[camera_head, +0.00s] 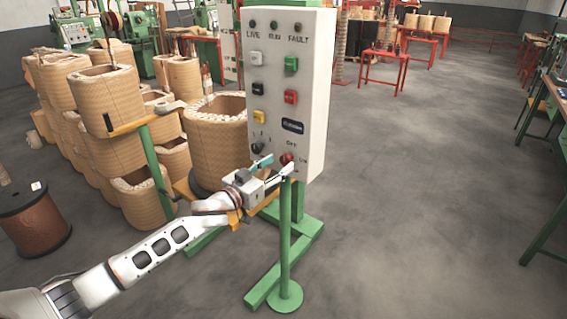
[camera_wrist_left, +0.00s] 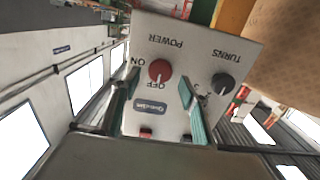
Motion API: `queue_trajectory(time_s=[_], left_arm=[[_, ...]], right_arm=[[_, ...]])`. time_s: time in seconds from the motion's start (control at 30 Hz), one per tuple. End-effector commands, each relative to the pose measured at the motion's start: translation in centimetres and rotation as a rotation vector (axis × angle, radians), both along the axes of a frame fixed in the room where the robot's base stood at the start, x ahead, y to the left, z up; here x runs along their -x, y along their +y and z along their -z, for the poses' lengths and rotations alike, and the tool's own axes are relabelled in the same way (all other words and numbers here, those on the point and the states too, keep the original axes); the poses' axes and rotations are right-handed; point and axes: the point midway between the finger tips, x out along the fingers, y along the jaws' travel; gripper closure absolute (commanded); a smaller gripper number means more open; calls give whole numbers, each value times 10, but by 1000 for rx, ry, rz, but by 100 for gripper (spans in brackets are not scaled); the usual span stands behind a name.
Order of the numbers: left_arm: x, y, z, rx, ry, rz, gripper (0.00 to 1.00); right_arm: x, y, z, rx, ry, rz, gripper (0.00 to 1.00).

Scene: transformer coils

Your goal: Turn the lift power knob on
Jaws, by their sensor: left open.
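The red power knob (camera_head: 287,158) is low on the front of the white control box (camera_head: 316,95). In the left wrist view, the knob (camera_wrist_left: 159,70) appears upside down between the words POWER, ON and OFF, and its pale mark seems to face OFF. My left gripper (camera_head: 276,166) is in front of the lower panel, close to the knob. Its open fingers (camera_wrist_left: 158,84) lie on either side of the knob in the wrist view, with nothing held between them. I cannot tell whether a finger touches the panel. My right gripper is not in view.
A black turns knob (camera_wrist_left: 222,82) is beside the red one. Buttons, including a red one (camera_head: 291,97), sit higher on the panel. A green stand (camera_head: 285,240) is below the box. A large coil (camera_head: 216,130) stands just left.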

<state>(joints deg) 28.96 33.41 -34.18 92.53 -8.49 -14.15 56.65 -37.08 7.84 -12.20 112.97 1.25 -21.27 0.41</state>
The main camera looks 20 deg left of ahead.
Motion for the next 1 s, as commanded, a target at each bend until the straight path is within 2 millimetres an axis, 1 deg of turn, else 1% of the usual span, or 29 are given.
queue_trajectory(time_s=[0.03,0.2,0.33,0.57,0.6,0.67,0.7,0.73,1.0], left_arm=[[-7,-3,0,-1,-1,0,56],[-23,-8,0,0,-1,0,56],[-27,-10,1,0,1,0,56],[-28,-10,0,0,0,0,56],[-28,-10,0,0,0,0,58],[-28,-10,0,-1,0,0,74],[-28,-10,0,0,0,0,84],[-28,-10,0,-1,0,0,92],[-28,-10,0,-8,-3,0,93]], right_arm=[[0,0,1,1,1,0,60],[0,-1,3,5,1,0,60],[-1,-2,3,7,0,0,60],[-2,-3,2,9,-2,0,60],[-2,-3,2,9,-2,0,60],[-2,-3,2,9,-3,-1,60],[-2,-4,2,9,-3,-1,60],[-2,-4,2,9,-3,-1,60],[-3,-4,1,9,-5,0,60]])
